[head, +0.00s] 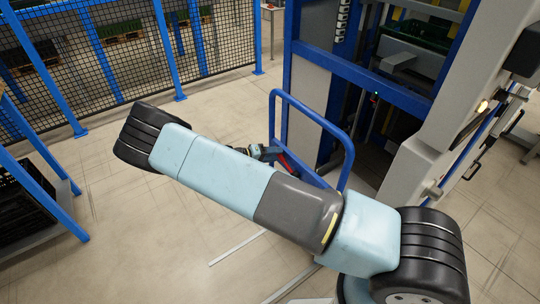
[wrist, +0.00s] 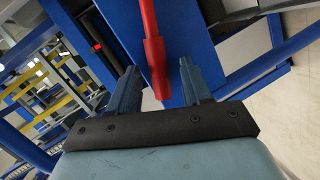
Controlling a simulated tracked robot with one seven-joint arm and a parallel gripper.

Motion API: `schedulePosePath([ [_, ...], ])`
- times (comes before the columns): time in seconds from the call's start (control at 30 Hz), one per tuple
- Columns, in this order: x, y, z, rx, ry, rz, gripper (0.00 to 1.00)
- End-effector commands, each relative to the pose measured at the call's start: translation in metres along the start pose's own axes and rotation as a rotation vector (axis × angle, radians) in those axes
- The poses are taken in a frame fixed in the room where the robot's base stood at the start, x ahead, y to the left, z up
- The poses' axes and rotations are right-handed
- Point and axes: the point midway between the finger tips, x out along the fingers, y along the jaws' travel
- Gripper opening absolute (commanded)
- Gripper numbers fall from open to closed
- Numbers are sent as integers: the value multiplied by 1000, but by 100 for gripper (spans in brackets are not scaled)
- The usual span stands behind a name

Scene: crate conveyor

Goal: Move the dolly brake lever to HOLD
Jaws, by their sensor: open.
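The red brake lever (wrist: 152,50) comes down from the top of the wrist view, with its thicker end between my fingers. My gripper (wrist: 158,68) is open, one blue finger on each side of the lever, with a visible gap on both sides. I cannot tell how deep the lever sits between the fingers. In the head view the red lever (head: 288,165) shows partly, beside the dolly's blue tube handle (head: 312,112). My gripper (head: 268,152) is there too, small and mostly hidden behind my arm. No HOLD marking is readable.
A blue-framed lift or conveyor structure (head: 375,75) stands just behind the dolly handle. A mesh fence with blue posts (head: 160,45) runs along the back left. A blue rack with black crates (head: 25,205) is at the left. The floor between is clear.

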Motion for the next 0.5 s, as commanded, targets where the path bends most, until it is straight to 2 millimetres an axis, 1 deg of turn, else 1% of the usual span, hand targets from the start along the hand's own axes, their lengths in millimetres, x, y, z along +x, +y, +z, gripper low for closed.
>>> schedulePosePath([
  [0.13, 0, 0, 0, 0, 0, 0, 48],
  [0.5, -1, 0, 0, 0, 0, 0, 12],
])
